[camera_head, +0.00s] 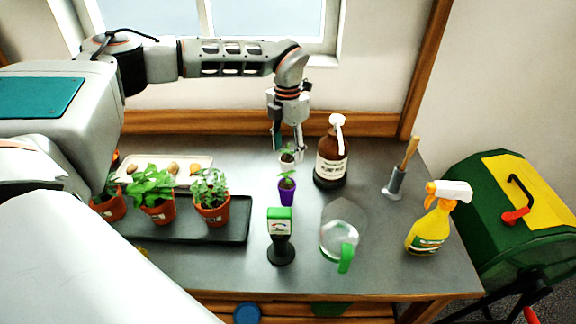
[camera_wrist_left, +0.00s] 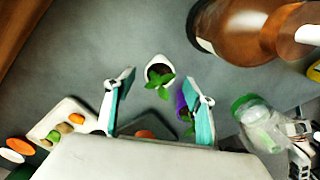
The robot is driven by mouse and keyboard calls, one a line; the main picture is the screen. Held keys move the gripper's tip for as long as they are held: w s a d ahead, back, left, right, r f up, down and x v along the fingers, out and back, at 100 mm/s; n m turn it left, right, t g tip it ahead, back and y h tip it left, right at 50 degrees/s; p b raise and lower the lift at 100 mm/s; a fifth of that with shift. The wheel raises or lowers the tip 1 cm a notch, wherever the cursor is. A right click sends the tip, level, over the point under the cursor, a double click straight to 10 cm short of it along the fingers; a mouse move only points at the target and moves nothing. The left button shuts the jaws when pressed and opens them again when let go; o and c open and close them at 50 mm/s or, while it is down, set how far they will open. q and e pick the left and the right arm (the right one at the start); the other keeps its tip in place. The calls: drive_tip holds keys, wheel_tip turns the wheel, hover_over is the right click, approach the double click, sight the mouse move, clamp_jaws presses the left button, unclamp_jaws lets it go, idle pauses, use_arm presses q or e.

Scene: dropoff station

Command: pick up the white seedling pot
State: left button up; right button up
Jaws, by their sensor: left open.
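The white seedling pot (camera_head: 287,161), with a small green seedling, stands on the grey bench near the back, just behind a purple seedling pot (camera_head: 286,195). My left gripper (camera_head: 288,150) reaches down from above at the white pot, its fingers partly overlapping the view of it. In the left wrist view the white pot (camera_wrist_left: 155,62) lies between and just beyond the open fingers (camera_wrist_left: 160,82), with no finger clearly touching it. The purple pot (camera_wrist_left: 181,100) shows close to the right finger there.
A brown bottle (camera_head: 331,160) stands close right of the white pot. A green meter (camera_head: 280,230), a clear jug (camera_head: 341,232) and a yellow sprayer (camera_head: 430,228) stand nearer the front. A black tray (camera_head: 238,232) with potted plants and a pale tray (camera_head: 205,163) are left.

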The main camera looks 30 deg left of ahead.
use_arm(q)
drive_tip(key=shift+f, duration=1.05)
drive_tip(key=c, duration=1.2)
drive_tip(key=shift+w+r, duration=0.1)
drive_tip(key=shift+r, duration=0.05)
